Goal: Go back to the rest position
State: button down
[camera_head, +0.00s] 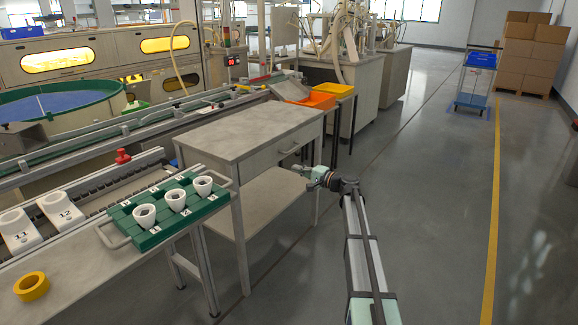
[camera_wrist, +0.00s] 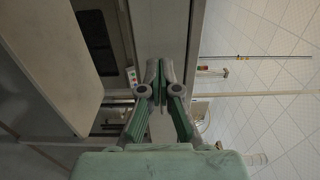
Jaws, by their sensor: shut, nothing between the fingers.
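My gripper shows in the wrist view (camera_wrist: 158,68) with its two green-padded fingers together and nothing between them. In the head view, my arm reaches up from the bottom right, and its end (camera_head: 300,169) points left at the right side of the grey work table (camera_head: 236,138). It is beside the table, near the gap between tabletop and lower shelf. I cannot tell from this view whether it touches the table.
A green tray (camera_head: 152,238) with white cups sits on the left bench, beside a yellow tape ring (camera_head: 31,286) and white numbered holders (camera_head: 60,209). Orange bins (camera_head: 318,99) stand behind the table. The grey floor on the right is open up to a blue cart (camera_head: 475,80) and stacked boxes (camera_head: 530,55).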

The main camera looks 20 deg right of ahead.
jog(key=s+a+f+n+g+h, duration=0.15)
jog(key=s+a+f+g, duration=0.4)
jog(key=s+f, duration=0.7)
jog(key=s+a+f+n+g+h, duration=0.1)
jog(key=s+a+f+n+g, duration=0.4)
jog(key=s+f, duration=0.8)
jog(key=s+a+f+g+h, duration=0.1)
jog(key=s+a+f+g, duration=0.15)
jog(key=s+f, duration=0.5)
jog(key=s+a+f+g+h, duration=0.1)
jog(key=s+f+g, duration=0.35)
jog(key=s, duration=0.65)
jog(key=s+f+n+g+h, duration=0.1)
jog(key=s+f+g+h, duration=0.15)
jog(key=s, duration=0.95)
jog(key=s+f+n+g+h, duration=0.1)
jog(key=s+g+h, duration=0.15)
jog(key=s, duration=0.95)
jog(key=s+f+n+g+h, duration=0.1)
jog(key=s+f+g+h, duration=0.15)
jog(key=s, duration=0.95)
jog(key=w+r+t+p, duration=0.2)
jog(key=r+p, duration=0.6)
jog(key=p, duration=0.4)
jog(key=w+r+t+p, duration=0.2)
jog(key=r+p, duration=0.6)
jog(key=p, duration=0.5)
jog(key=shift+w+a+r+p, duration=0.3)
jog(key=shift+a, duration=0.05)
jog(key=shift+n, duration=0.25)
